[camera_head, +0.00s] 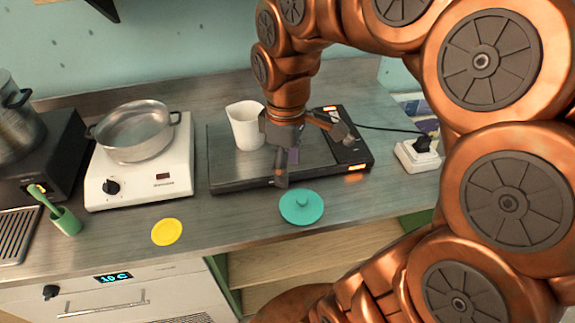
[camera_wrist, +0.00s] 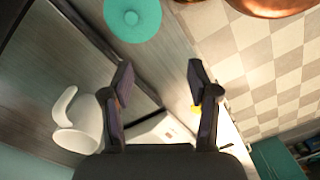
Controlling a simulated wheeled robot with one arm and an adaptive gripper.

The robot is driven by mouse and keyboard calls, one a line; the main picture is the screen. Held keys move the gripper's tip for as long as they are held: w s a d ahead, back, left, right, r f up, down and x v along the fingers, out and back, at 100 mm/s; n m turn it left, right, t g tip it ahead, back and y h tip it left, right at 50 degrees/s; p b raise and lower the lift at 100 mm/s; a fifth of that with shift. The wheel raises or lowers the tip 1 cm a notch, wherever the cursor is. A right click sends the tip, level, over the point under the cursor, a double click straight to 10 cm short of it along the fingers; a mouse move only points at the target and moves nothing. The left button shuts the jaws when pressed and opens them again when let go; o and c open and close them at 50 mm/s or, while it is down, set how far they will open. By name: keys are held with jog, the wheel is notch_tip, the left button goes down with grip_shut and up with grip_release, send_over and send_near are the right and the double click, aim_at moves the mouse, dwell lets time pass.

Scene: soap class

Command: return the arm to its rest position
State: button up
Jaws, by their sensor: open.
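My gripper (camera_head: 308,160) is at the end of my copper-coloured arm, over the black flat cooktop (camera_head: 228,172) on the counter. Its fingers are spread apart with nothing between them, and they also show in the wrist view (camera_wrist: 160,82). A white pitcher (camera_head: 245,128) stands on the cooktop just left of my gripper; it shows at the left of the wrist view (camera_wrist: 78,122). A round teal lid (camera_head: 302,208) with a knob lies in front of the cooktop, below my gripper in the picture. The lid also shows at the top of the wrist view (camera_wrist: 133,17).
A yellow disc (camera_head: 167,232) lies near the counter's front edge. A green holder (camera_head: 66,220) is further left. A power outlet block (camera_head: 417,156) with a plug sits at the right.

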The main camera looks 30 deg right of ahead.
jog(key=shift+s+a, duration=0.25)
jog(key=shift+s, duration=0.05)
dwell(0.4)
